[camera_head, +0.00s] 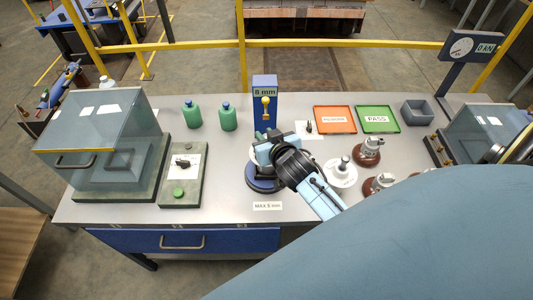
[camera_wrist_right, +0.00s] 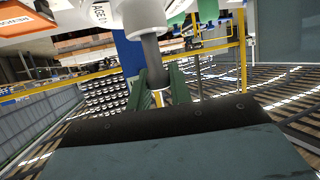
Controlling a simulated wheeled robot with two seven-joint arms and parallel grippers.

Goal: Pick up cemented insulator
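My right gripper (camera_head: 264,146) is over the blue round stand (camera_head: 262,184) in front of the "8 mm" gauge post (camera_head: 265,92). A white insulator (camera_head: 254,157) shows partly beside it on the stand, mostly hidden by the gripper. In the right wrist view the green fingers (camera_wrist_right: 158,88) lie close on both sides of the grey metal pin (camera_wrist_right: 152,55) of a white insulator (camera_wrist_right: 143,14) and look shut on it. Whether it is clear of the stand cannot be told. My left gripper is not in view.
A white insulator (camera_head: 341,178) and brown ones (camera_head: 367,153) stand right of the gripper. Behind are an orange tray (camera_head: 334,128), a green PASS tray (camera_head: 378,129) and a grey bin (camera_head: 417,113). Green bottles (camera_head: 192,115) and a clear-covered box (camera_head: 95,165) stand left.

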